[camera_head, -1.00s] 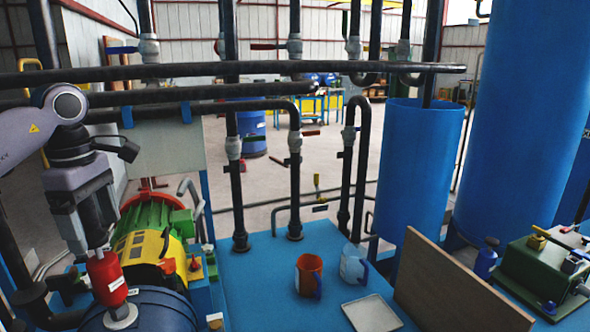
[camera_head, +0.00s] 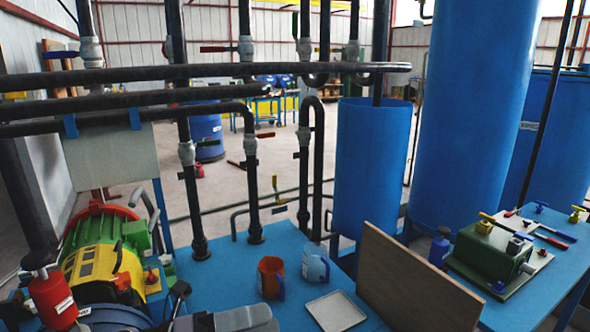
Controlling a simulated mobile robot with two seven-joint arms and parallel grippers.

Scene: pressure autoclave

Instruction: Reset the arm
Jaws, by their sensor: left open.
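My left arm shows only as a grey wrist part with a black piece at the bottom edge, left of centre. My left gripper (camera_head: 240,319) is low there, mostly cut off by the frame, with nothing seen held in it. It is open, in front of the blue bench top (camera_head: 225,262). The red labelled cylinder (camera_head: 52,301) with a dark top stands at the lower left, apart from the gripper. My right gripper is not in view.
An orange-red mug (camera_head: 270,277), a pale blue jug (camera_head: 316,266) and a light square tray (camera_head: 336,311) sit on the bench. A brown board (camera_head: 415,280) leans at right. Dark pipes (camera_head: 200,72) cross above. The green-yellow motor (camera_head: 98,258) stands left.

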